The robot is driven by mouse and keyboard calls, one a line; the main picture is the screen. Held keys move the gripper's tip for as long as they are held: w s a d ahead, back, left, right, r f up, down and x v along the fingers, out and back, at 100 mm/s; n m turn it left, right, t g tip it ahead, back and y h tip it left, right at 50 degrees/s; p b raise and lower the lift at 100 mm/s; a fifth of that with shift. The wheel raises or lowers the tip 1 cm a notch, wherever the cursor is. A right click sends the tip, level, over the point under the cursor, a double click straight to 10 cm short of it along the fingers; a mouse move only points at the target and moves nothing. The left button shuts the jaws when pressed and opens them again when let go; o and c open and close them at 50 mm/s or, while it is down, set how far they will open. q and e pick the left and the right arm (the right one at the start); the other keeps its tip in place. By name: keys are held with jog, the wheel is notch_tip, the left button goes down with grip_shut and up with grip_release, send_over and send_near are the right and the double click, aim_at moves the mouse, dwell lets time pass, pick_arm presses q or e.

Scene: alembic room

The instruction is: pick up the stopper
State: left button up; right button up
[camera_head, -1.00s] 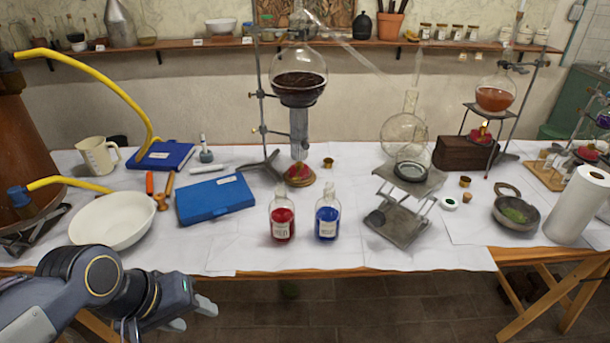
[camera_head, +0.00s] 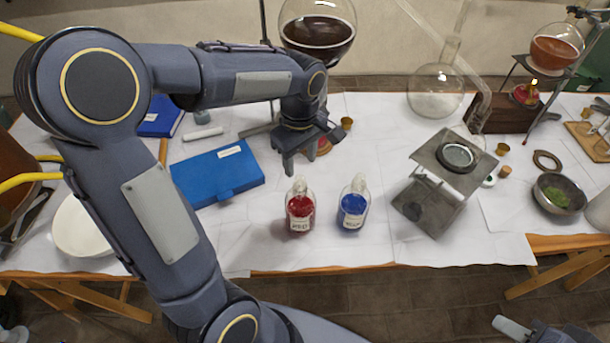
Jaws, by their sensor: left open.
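My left gripper (camera_head: 311,157) is open and points down over the table, just behind the red bottle (camera_head: 300,212). Nothing shows between its fingers. The red bottle stands upright with a clear glass stopper (camera_head: 299,185) in its neck. The blue bottle (camera_head: 353,209) stands to its right with a similar clear top (camera_head: 359,182). A small cork-coloured stopper (camera_head: 505,171) lies apart at the right, near the metal stand. I cannot tell which stopper is meant. My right gripper (camera_head: 512,328) shows only partly at the bottom right edge, far from the bottles.
A blue case (camera_head: 217,175) lies left of my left gripper. A large flask of dark liquid (camera_head: 318,30) stands behind it. A metal lab jack (camera_head: 440,185) stands right of the blue bottle. The white cloth in front of the case is clear. A bowl (camera_head: 558,195) stands far right.

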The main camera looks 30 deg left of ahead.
aim_at(300, 178)
pick_arm(q)
jog(key=shift+s+f, duration=0.15)
jog(key=shift+f, duration=0.35)
jog(key=shift+f+p, duration=0.5)
jog(key=shift+f, duration=1.9)
grip_shut()
jog(key=shift+r, duration=0.6)
notch_tip(300, 178, up, 2)
jog(key=shift+s+d+r, duration=0.1)
jog(key=shift+r, duration=0.1)
jog(key=s+d+r, duration=0.8)
jog(key=s+r, duration=0.3)
jog(key=r, duration=0.1)
jog(key=shift+r, duration=0.25)
